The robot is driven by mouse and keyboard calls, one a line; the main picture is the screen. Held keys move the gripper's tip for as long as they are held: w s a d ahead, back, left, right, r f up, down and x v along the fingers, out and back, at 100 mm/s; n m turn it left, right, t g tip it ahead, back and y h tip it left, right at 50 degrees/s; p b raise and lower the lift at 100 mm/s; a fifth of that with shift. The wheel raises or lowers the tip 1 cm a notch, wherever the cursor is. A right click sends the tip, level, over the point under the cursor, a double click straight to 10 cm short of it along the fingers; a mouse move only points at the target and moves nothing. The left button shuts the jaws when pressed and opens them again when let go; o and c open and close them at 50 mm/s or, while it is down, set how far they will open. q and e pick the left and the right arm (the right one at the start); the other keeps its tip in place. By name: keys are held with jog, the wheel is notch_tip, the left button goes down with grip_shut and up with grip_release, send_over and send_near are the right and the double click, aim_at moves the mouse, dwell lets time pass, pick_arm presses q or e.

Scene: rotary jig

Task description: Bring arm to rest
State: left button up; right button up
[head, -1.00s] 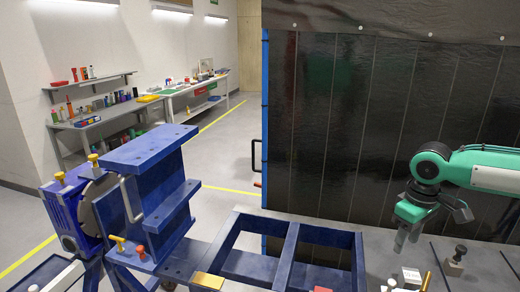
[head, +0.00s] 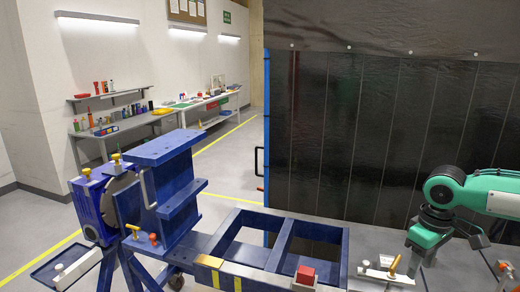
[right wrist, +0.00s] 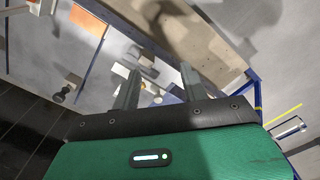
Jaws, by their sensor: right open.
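My right arm, green and white, comes in from the right in the head view, its gripper (head: 412,262) pointing down over the grey table at the lower right. In the right wrist view the two dark fingers of the right gripper (right wrist: 158,88) stand apart with nothing held between them. My left gripper is not in view. The blue rotary jig (head: 165,190) stands at the left on its stand, with a round plate, a handle and yellow and red knobs.
A blue frame (head: 232,271) with open bays runs along the front, bearing a red block (head: 306,274). A white bar with an orange-handled item (head: 394,266) lies near the right gripper. A dark curtain (head: 370,140) closes off the back. Workbenches (head: 140,126) stand far left.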

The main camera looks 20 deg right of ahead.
jog(key=s+a+f+n, duration=0.1)
jog(key=a+f, duration=0.2)
jog(key=f, duration=0.4)
jog(key=a+f+n+y, duration=0.1)
jog(key=a+f, duration=0.3)
jog(key=f, duration=0.3)
jog(key=s+a+f+n, duration=0.1)
jog(key=a+f+n, duration=0.15)
jog(key=f, duration=0.35)
jog(key=s+a+f+m+t, duration=0.2)
jog(key=s+a+f, duration=0.25)
jog(key=a, duration=0.35)
jog(key=s+a+f+m+t, duration=0.2)
jog(key=s+a+f, duration=0.3)
jog(key=a, duration=0.4)
notch_tip(320, 180, down, 30)
jog(key=s+r+g, duration=0.1)
jog(key=s+g, duration=0.1)
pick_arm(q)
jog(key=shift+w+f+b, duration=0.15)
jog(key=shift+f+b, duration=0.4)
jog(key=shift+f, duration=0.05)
pick_arm(e)
jog(key=s+d+f+g+h, duration=0.1)
jog(key=s+d+f, duration=0.2)
jog(key=s+f, duration=1.6)
notch_tip(320, 180, down, 2)
jog(key=shift+d+f, duration=0.2)
jog(key=shift+f, duration=0.05)
